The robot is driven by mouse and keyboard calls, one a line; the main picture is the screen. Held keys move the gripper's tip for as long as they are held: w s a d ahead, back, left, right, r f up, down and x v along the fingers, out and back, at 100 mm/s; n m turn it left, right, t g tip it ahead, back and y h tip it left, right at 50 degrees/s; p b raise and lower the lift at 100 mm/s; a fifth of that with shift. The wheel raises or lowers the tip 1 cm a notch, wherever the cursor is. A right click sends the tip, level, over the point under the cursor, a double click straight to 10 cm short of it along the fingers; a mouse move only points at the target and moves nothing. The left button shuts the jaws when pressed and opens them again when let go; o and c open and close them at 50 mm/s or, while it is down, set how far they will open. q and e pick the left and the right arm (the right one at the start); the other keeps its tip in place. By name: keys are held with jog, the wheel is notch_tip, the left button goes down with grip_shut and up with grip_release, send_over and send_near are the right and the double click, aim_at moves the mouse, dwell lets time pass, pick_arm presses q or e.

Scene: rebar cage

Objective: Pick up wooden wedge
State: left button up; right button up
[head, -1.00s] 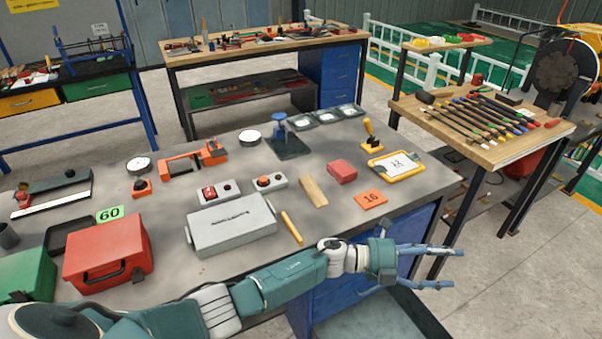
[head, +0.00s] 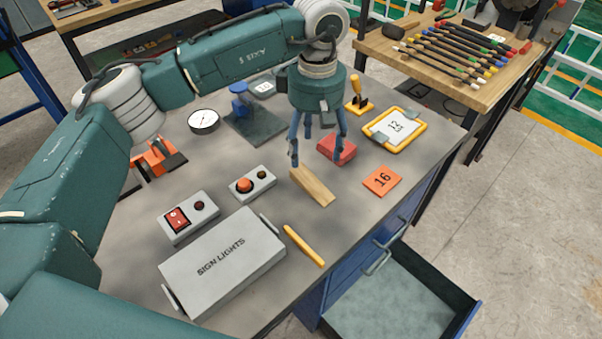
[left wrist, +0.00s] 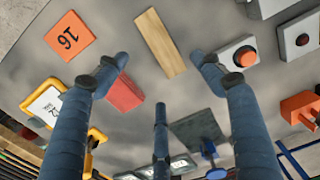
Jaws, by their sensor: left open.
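The wooden wedge (head: 312,187) is a light brown block lying on the grey table, beside the red block. In the left wrist view the wedge (left wrist: 160,43) lies in the upper middle, between the tips of two of the fingers and apart from them. My left gripper (head: 317,150) points down above the table, just behind the wedge in the head view. Its fingers are spread open and nothing is between them. It also shows in the left wrist view (left wrist: 160,75). My right gripper is not in view.
A red block (head: 337,149) stands close to the right finger. An orange card marked 16 (head: 382,181), a yellow marker (head: 304,246), button boxes (head: 252,185) and the grey SIGN LIGHTS case (head: 222,262) lie around. An open drawer (head: 400,300) juts out at the front right.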

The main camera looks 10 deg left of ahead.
aim_at(313, 178)
pick_arm(q)
jog(key=f, duration=0.3)
jog(key=shift+s+d+f+p, duration=0.2)
jog(key=shift+d+f+p, duration=0.05)
jog(key=shift+p, duration=0.1)
jog(key=shift+a+f+p, duration=0.1)
jog(key=shift+f+p, duration=0.3)
jog(key=shift+f, duration=0.25)
notch_tip(313, 178, down, 4)
jog(key=shift+r+p, duration=0.25)
jog(key=shift+p, duration=0.6)
jog(key=shift+f, duration=0.5)
jog(key=shift+c, duration=0.5)
jog(key=c, duration=1.2)
